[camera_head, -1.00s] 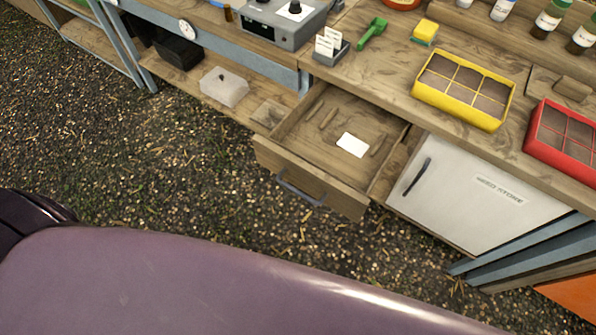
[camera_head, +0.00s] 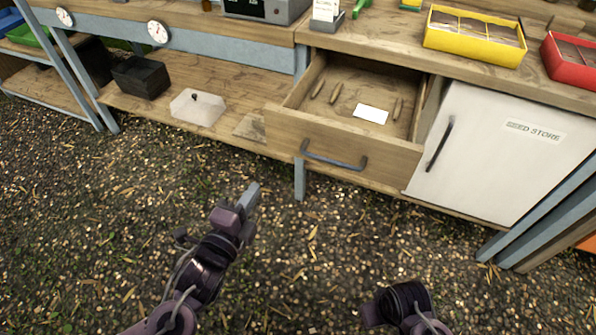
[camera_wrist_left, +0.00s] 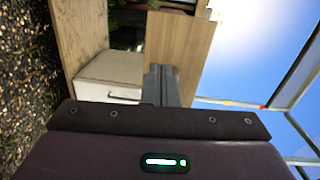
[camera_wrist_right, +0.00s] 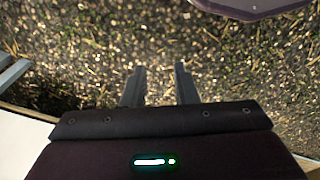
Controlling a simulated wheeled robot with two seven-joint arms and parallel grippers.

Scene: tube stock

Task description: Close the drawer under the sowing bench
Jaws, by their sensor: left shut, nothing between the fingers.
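The wooden drawer (camera_head: 400,156) under the bench stands pulled out, its inside open to view. Its front carries a dark grey bar handle (camera_head: 333,160). A white card (camera_head: 371,114) and several small brown sticks lie inside. My left gripper (camera_head: 251,194) is shut and empty, in front of and to the left of the drawer front, apart from it. Its closed fingers (camera_wrist_left: 160,84) also show in the left wrist view, with wooden panels beyond. My right gripper (camera_wrist_right: 160,84) is open and empty over the gravel in the right wrist view; the head view shows only part of that arm.
The white seed store cupboard (camera_head: 490,165) is right of the drawer, with blue-grey legs beyond. A lower shelf (camera_head: 180,75) on the left holds a black bin (camera_head: 141,77) and a clear box (camera_head: 198,108). Yellow (camera_head: 474,44) and red trays stand on the bench. Gravel in front is clear.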

